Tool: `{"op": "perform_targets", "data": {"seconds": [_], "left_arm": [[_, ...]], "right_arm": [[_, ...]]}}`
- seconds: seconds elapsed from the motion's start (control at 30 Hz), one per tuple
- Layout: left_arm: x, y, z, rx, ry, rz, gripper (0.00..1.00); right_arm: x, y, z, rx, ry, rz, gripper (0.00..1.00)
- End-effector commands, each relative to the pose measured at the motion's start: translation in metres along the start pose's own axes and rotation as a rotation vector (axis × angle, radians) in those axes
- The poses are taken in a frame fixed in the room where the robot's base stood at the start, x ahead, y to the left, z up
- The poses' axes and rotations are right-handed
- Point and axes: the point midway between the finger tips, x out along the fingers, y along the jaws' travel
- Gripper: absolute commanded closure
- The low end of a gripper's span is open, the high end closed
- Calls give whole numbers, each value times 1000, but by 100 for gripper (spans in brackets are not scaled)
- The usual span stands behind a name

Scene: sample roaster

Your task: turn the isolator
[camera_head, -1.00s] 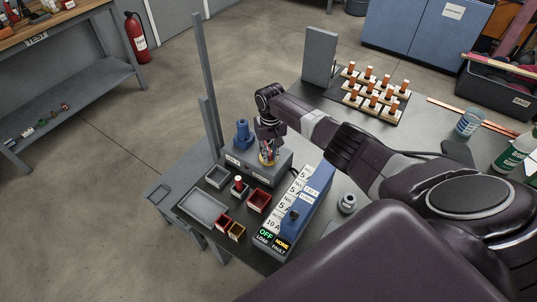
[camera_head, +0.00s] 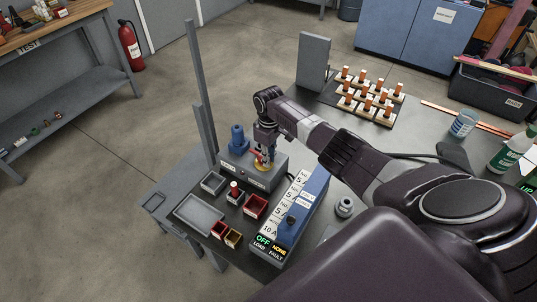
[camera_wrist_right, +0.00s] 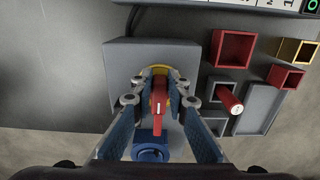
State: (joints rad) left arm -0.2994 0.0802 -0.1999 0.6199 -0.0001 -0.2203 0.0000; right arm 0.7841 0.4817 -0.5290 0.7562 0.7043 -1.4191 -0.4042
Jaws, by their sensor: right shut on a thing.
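The isolator is a red handle (camera_wrist_right: 160,98) on a yellow round plate (camera_wrist_right: 160,72), set on top of a grey box (camera_head: 268,178). In the head view the red and yellow parts (camera_head: 259,158) show just under my right gripper (camera_head: 264,154), partly hidden by it. In the right wrist view my right gripper (camera_wrist_right: 160,86) has one blue-padded finger on each side of the red handle and is shut on it. The handle lies roughly along the line from the wrist towards the plate. My left gripper is not in view.
A blue knob-like part (camera_head: 238,138) stands beside the isolator on the box. Small red bins (camera_head: 255,207), a grey tray (camera_head: 200,214) and a blue panel (camera_head: 291,232) reading OFF and NONE are close by. A grey post (camera_head: 202,100) rises behind.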

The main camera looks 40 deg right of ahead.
Motion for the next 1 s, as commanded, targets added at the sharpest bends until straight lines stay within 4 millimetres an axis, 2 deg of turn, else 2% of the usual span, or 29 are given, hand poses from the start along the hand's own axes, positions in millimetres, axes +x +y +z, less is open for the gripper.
{"op": "perform_targets", "data": {"seconds": [0.5, 0.53, 0.67, 1.0], "left_arm": [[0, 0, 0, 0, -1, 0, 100], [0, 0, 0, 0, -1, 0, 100], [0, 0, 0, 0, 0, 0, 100], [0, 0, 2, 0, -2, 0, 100]], "right_arm": [[-1, 1, 0, -19, -1, 1, 100], [-1, 1, 0, -19, -1, 1, 84], [-1, 1, 0, -19, 0, 1, 69], [-3, 1, 0, -19, 1, 1, 68]]}}
